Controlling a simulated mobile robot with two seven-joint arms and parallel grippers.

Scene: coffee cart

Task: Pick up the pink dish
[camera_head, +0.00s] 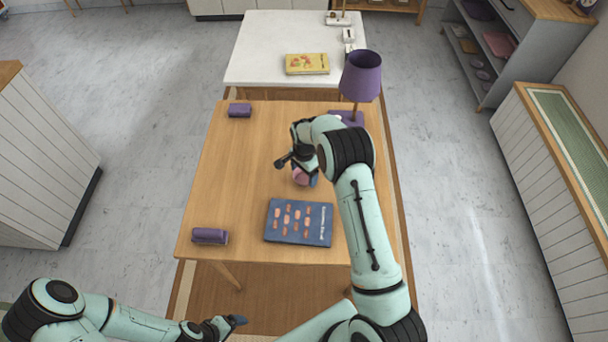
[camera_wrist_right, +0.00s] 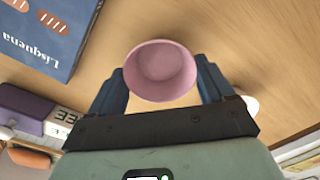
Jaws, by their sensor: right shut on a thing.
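The pink dish (camera_wrist_right: 160,70) is a small round bowl between the two fingers of my right gripper in the right wrist view, with its hollow facing the camera. In the head view the dish (camera_head: 300,177) shows below the right gripper (camera_head: 306,180), over the wooden table, partly hidden by the gripper and arm. My right gripper (camera_wrist_right: 161,88) is shut on the dish. I cannot tell how far the dish is from the tabletop. My left gripper (camera_head: 233,322) is low at the bottom of the head view, off the table's front edge, and its fingers are too small to read.
A dark blue book (camera_head: 298,222) lies on the wooden table (camera_head: 235,165) in front of the right gripper. A purple lamp (camera_head: 361,76) stands behind it. A white table (camera_head: 260,45) with a yellow book (camera_head: 307,64) is beyond.

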